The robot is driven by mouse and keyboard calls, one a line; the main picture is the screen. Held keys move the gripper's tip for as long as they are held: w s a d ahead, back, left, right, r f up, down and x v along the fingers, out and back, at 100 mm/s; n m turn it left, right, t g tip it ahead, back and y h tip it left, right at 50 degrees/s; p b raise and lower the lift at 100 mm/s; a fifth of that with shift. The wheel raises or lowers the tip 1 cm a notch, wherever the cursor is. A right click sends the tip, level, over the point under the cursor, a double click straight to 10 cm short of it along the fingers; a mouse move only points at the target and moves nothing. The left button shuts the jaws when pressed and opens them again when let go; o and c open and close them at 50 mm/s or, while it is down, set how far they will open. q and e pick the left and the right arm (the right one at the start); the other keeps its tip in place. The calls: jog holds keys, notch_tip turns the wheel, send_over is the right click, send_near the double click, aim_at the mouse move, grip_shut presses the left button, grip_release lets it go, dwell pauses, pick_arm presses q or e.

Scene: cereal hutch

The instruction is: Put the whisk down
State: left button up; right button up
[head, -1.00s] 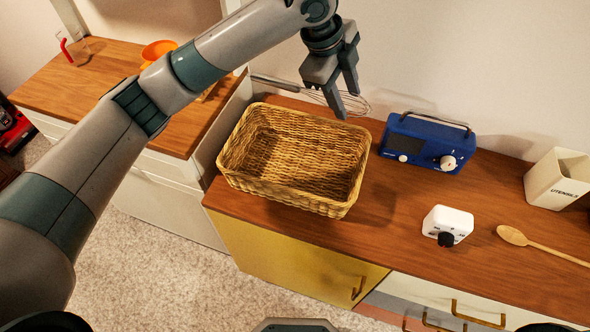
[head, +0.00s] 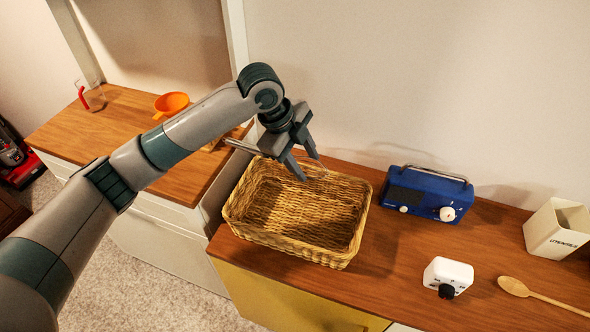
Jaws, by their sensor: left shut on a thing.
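My left gripper (head: 308,167) is shut on the whisk and is over the back left part of the wicker basket (head: 353,222). The whisk's grey handle (head: 241,146) sticks out to the left of the gripper. Its thin wires are faint and partly hidden by the fingers, on the right side of them. The basket looks empty and stands on the brown wooden counter. I cannot tell how high the whisk is above the basket's rim. My right gripper is out of view.
On the wooden counter (head: 400,270) stand a blue radio (head: 425,195), a white timer (head: 447,275), a wooden spoon (head: 515,287) and a cream utensil holder (head: 555,230). An orange funnel (head: 171,103) and a clear jug (head: 92,96) stand on the left counter. The wall is close behind.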

pick_arm(q)
jog(key=shift+w+a+f, duration=0.15)
jog(key=shift+a+f, duration=0.15)
jog(key=shift+a, duration=0.2)
jog(key=shift+w+a+f, duration=0.1)
jog(key=shift+a+f, duration=0.15)
jog(key=shift+a, duration=0.2)
jog(key=shift+a+f, duration=0.15)
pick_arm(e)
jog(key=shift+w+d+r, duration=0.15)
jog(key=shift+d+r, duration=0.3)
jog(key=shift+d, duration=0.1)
pick_arm(q)
jog(key=shift+f+p, duration=1.05)
jog(key=shift+f, duration=0.9)
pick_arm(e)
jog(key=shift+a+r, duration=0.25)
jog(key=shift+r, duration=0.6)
pick_arm(q)
jog(key=shift+f, duration=0.1)
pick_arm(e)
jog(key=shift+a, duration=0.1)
